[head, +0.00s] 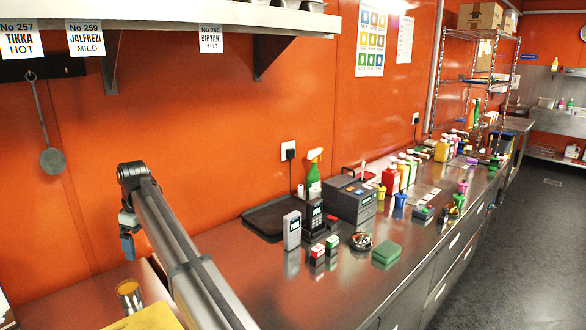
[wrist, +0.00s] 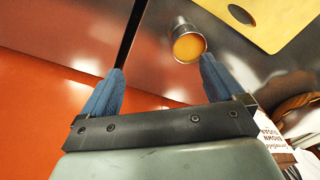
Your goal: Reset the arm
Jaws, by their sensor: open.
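My gripper (wrist: 155,85) shows in the wrist view with its two blue fingers spread apart and nothing between them. In the head view my gripper (head: 128,247) hangs at the end of my raised arm, left of centre, in front of the orange wall and above the counter. A metal cup (wrist: 188,42) with orange-yellow contents stands below, near the right finger in the wrist view. The cup (head: 130,295) also shows at the lower left of the head view. My gripper is apart from it.
A yellow board (head: 150,318) lies near the cup. A black tray (head: 268,218), a printer-like box (head: 352,200), a green spray bottle (head: 314,175) and several small items stand along the steel counter (head: 335,285). A shelf (head: 200,14) overhangs at upper left. A ladle (head: 52,160) hangs on the wall.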

